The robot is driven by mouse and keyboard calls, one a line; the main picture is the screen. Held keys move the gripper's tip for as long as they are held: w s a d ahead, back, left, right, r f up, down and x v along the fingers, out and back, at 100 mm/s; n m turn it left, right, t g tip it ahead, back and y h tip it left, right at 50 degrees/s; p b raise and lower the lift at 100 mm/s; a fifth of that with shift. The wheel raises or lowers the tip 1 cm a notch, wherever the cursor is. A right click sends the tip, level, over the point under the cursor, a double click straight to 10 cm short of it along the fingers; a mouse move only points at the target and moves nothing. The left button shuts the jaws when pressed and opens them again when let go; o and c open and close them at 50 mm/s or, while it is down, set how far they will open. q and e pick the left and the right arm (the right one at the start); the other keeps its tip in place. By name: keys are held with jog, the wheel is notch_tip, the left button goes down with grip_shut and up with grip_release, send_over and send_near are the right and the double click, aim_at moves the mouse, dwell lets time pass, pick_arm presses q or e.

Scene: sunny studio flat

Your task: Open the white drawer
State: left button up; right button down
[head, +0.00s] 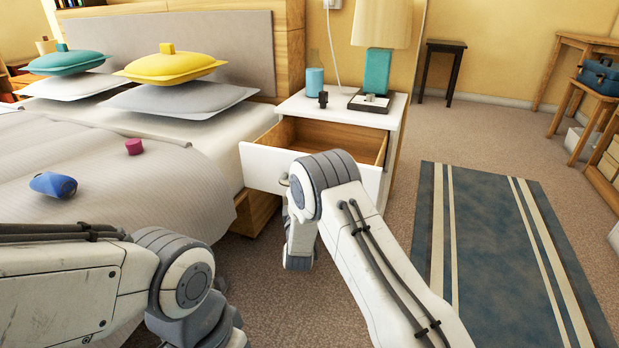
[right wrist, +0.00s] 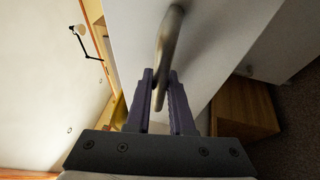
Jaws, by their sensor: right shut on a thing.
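The white drawer (head: 262,166) of the bedside cabinet stands pulled out, and its wooden inside shows from above, bare where visible. In the right wrist view the white drawer front (right wrist: 222,45) fills the upper middle, with a curved metal handle (right wrist: 171,38) on it. My right gripper (right wrist: 163,85) has its two dark fingers on either side of the handle, shut on it. In the head view my right arm's wrist covers part of the drawer front and hides the gripper. My left arm is at lower left; its gripper is out of the picture.
The bed (head: 110,185) is close on the left, with a blue object (head: 53,185) and a pink one (head: 133,146). A rug (head: 500,250) lies on open floor at right.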

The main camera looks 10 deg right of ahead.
jog(key=shift+s+a, duration=0.5)
jog(key=shift+a, duration=0.25)
jog(key=shift+d, duration=0.1)
jog(key=c, duration=0.8)
grip_release()
jog(key=shift+d, duration=0.2)
jog(key=shift+p+v, duration=2)
jog(key=shift+v, duration=3.3)
jog(key=shift+w, duration=0.1)
